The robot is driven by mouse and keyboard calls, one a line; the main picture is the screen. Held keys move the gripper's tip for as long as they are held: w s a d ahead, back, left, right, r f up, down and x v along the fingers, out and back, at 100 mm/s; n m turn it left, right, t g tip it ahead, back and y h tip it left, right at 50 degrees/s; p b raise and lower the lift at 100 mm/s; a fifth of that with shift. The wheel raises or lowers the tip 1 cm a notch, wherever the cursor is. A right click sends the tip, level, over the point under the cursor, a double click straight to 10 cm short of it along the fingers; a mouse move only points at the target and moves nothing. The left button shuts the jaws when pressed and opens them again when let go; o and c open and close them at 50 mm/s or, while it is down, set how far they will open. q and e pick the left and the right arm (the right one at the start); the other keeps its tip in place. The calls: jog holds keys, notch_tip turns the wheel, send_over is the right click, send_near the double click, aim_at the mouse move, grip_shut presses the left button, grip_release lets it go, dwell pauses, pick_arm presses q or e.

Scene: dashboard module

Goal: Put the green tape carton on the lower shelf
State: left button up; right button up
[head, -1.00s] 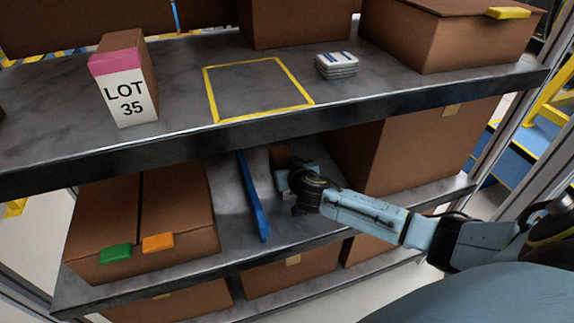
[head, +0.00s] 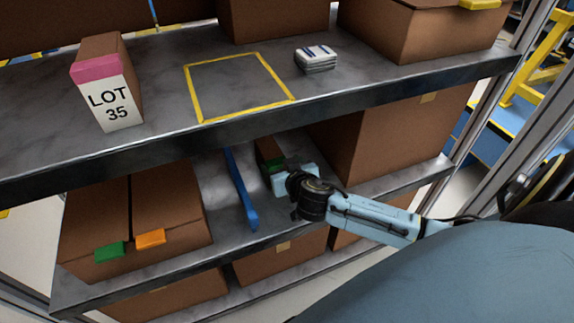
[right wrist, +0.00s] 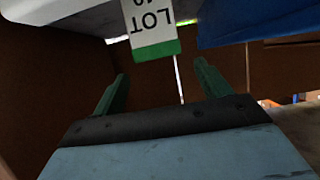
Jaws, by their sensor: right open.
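The green tape carton (head: 266,150) stands on the lower shelf (head: 215,218), to the right of the blue divider (head: 241,190). In the head view it is partly hidden by the upper shelf's edge and my gripper. In the right wrist view its white LOT label and green band (right wrist: 156,48) show upside down, ahead of the fingers. My right gripper (right wrist: 160,85) is open, with its two green fingers wide apart and nothing between them. In the head view the right gripper (head: 279,172) is just in front of the carton. My left gripper is out of view.
The upper shelf (head: 160,75) holds a pink-banded LOT 35 carton (head: 108,88), an empty yellow outlined square (head: 240,85) and a small white stack (head: 316,59). Large boxes flank the lower gap: one on the left (head: 170,200), one on the right (head: 370,135).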

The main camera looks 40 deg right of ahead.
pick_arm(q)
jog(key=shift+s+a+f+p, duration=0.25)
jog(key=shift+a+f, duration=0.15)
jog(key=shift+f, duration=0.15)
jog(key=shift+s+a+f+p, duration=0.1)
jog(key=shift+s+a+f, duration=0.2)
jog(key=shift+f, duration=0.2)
pick_arm(e)
jog(key=shift+v, duration=1.85)
